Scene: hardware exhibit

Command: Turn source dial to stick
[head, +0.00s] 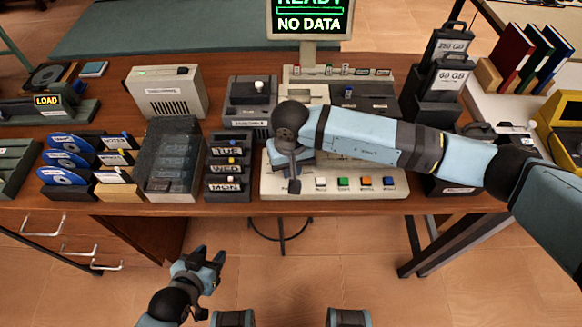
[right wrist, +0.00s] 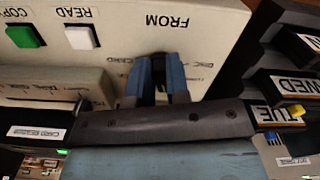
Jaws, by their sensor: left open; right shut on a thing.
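The source dial (right wrist: 159,72) is a small dark knob on the cream control panel (right wrist: 110,35), under the FROM label in the right wrist view. My right gripper (right wrist: 161,80) is shut on it, with a blue finger on each side. The fingers hide most of the dial, so I cannot tell its setting. In the head view my right gripper (head: 294,184) points down at the left part of the panel, and my forearm covers much of it. My left gripper (head: 209,255) is open and empty, low in front of the table.
Several coloured buttons (head: 343,182) line the panel's front edge, right of my right gripper. A rack of day-labelled cartridges (head: 229,167) stands close on the left. A screen (head: 309,20) reads NO DATA. Dark storage blocks (head: 441,82) stand behind my right arm.

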